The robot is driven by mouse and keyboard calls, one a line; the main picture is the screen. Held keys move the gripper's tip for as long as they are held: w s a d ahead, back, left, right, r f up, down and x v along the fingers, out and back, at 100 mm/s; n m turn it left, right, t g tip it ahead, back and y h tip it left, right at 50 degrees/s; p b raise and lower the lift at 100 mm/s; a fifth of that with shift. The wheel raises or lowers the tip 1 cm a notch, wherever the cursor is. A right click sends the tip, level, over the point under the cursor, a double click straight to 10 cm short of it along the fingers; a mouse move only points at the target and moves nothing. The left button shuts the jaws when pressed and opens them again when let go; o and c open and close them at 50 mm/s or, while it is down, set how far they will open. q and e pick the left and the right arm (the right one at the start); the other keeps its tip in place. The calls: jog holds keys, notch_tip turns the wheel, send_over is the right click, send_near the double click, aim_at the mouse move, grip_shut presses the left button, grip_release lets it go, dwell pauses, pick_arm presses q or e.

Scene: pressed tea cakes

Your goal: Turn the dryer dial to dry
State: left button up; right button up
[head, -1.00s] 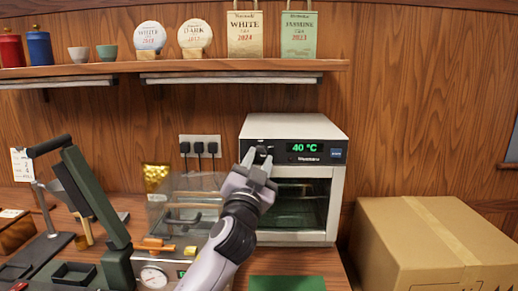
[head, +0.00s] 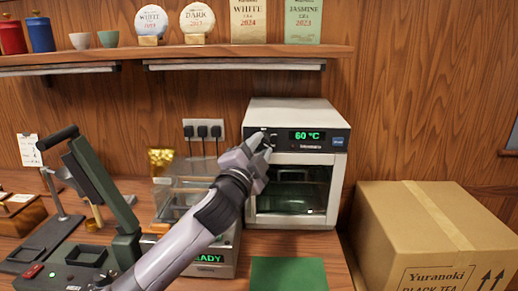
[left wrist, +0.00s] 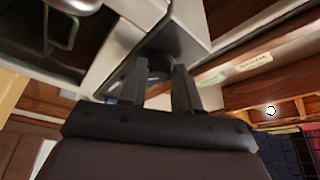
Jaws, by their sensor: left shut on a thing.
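The dryer (head: 300,112) is a white box with a dark glass door, standing against the wood wall. Its green display (head: 307,135) reads 60 °C. My left gripper (head: 258,143) is at the left end of the dryer's control panel, where the dial is, and mostly covers the dial in the head view. In the left wrist view the two fingers (left wrist: 158,88) are closed around the dark round dial (left wrist: 157,66). Any marks on the dial are hidden or too small to read. My right gripper is not in view.
A large cardboard box (head: 432,235) stands right of the dryer. A clear-lidded machine (head: 180,190) and a dark green lever press (head: 105,195) stand to the left. A shelf (head: 200,55) with cups and tea packages runs above. A green mat (head: 288,274) lies in front.

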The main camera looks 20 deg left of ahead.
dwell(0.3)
pick_arm(q)
jog(key=o, duration=1)
jog(key=shift+o, duration=0.2)
jog(key=b+v, duration=0.1)
jog(key=v, duration=0.6)
jog(key=shift+s, duration=0.1)
